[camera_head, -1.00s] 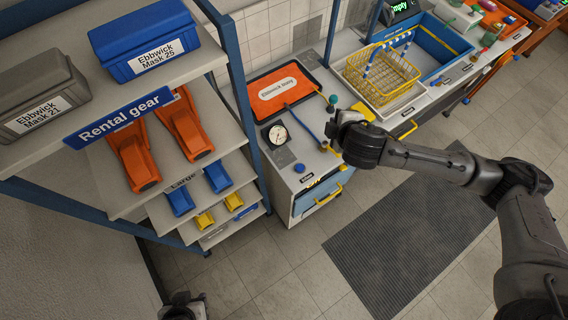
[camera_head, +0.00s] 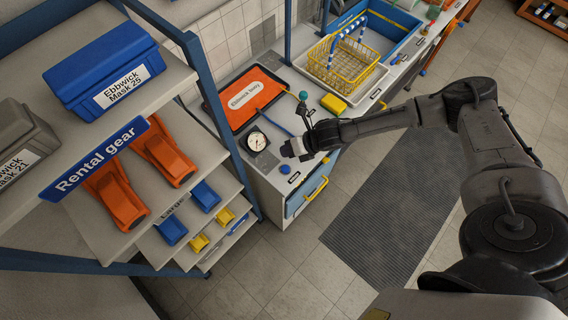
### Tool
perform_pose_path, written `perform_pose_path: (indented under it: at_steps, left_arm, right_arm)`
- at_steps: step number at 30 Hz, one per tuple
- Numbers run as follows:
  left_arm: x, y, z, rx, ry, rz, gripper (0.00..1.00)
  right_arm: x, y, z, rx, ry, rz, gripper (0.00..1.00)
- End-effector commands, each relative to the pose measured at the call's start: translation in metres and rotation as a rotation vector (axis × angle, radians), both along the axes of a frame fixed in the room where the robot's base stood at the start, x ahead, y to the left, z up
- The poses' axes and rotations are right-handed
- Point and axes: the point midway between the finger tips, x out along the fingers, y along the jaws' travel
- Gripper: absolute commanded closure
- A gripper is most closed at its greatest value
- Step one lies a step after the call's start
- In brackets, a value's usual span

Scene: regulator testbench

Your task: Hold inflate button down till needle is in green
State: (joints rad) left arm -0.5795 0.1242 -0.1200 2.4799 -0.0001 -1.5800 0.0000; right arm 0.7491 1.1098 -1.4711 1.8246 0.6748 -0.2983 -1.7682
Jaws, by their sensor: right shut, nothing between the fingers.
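The round white-faced gauge (camera_head: 256,141) sits on the grey testbench (camera_head: 267,182) beside the orange panel. Its needle is too small to read against any green zone. A blue round button (camera_head: 285,169) is on the bench's front part, right of and below the gauge; I cannot read its label, so I cannot tell whether it is the inflate button. My right gripper (camera_head: 289,149) is shut and empty, over the bench between the gauge and the blue button. It appears above the surface; contact cannot be told. It hides part of the bench top. My left gripper is out of view.
An orange tray (camera_head: 228,102) lies behind the gauge. A teal-knobbed post (camera_head: 303,96) stands close to my right wrist. A yellow block (camera_head: 333,104) and a yellow wire basket (camera_head: 337,69) are farther right. The rental shelf (camera_head: 190,95) borders the bench on the left.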

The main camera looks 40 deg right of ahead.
Motion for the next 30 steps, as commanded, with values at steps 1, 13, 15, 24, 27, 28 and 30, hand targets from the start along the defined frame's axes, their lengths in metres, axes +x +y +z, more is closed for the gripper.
perform_pose_path:
  at_steps: [1,13,15,24,27,28,30]
  left_arm:
    - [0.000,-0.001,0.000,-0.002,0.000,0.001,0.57]
    - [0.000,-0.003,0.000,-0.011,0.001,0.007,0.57]
    - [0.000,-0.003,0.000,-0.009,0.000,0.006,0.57]
    - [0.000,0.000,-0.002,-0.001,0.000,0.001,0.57]
    - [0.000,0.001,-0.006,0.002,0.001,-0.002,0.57]
    - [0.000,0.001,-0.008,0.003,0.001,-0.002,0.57]
    - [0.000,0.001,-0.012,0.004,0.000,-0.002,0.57]
  right_arm:
    - [0.000,0.001,0.001,-0.014,-0.023,0.031,1.00]
    - [0.001,0.002,0.002,-0.082,-0.086,0.124,1.00]
    - [0.001,0.002,0.002,-0.082,-0.086,0.124,1.00]
    - [0.001,0.002,0.000,-0.081,-0.086,0.123,1.00]
    - [0.000,0.002,-0.004,-0.081,-0.085,0.122,1.00]
    - [0.000,0.002,-0.005,-0.081,-0.085,0.122,1.00]
    - [0.000,0.002,-0.009,-0.081,-0.085,0.122,1.00]
